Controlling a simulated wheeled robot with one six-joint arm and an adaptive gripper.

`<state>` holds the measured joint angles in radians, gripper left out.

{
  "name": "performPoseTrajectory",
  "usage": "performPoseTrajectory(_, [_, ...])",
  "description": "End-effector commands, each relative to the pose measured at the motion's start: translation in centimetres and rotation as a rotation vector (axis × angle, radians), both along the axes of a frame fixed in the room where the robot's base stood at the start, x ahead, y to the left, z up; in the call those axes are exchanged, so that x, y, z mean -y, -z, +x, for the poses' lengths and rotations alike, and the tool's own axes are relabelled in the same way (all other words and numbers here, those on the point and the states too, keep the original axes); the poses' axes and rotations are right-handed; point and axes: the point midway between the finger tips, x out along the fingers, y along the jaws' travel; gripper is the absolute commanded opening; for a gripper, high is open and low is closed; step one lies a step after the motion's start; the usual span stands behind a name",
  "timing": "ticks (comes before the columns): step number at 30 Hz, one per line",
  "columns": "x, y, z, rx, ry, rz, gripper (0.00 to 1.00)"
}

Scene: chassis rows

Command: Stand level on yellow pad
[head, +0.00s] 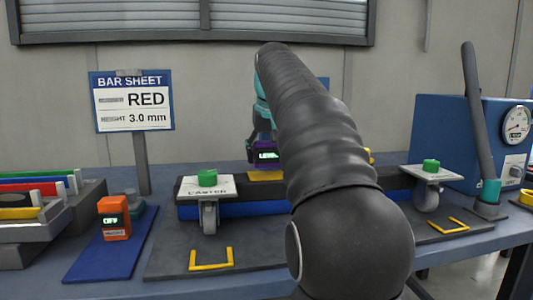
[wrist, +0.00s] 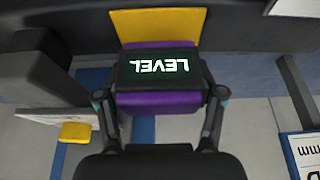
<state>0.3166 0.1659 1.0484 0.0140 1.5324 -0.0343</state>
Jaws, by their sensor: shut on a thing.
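The level (head: 266,155) is a small purple box with a dark face reading LEVEL. My gripper (wrist: 160,94) is shut on it, one finger on each side. The yellow pad (head: 264,177) lies on the chassis bar directly below the level in the head view. The pad also shows behind the level in the wrist view (wrist: 187,22). The level's lower edge is at or just above the pad; I cannot tell whether they touch. My arm hides part of the bar to the right.
An orange device (head: 114,218) stands on a blue mat (head: 110,250) at left. A BAR SHEET sign (head: 132,101) and colored bars (head: 35,187) are nearby. Caster plates with green knobs (head: 207,177) flank the bar. A blue machine with a gauge (head: 430,125) is at right.

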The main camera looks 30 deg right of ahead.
Motion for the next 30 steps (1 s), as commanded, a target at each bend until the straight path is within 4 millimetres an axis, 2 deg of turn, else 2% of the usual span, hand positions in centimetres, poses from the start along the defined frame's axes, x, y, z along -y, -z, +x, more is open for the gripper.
performPoseTrajectory(30, [0.0,1.8,0.0,0.001,0.0,0.0,0.21])
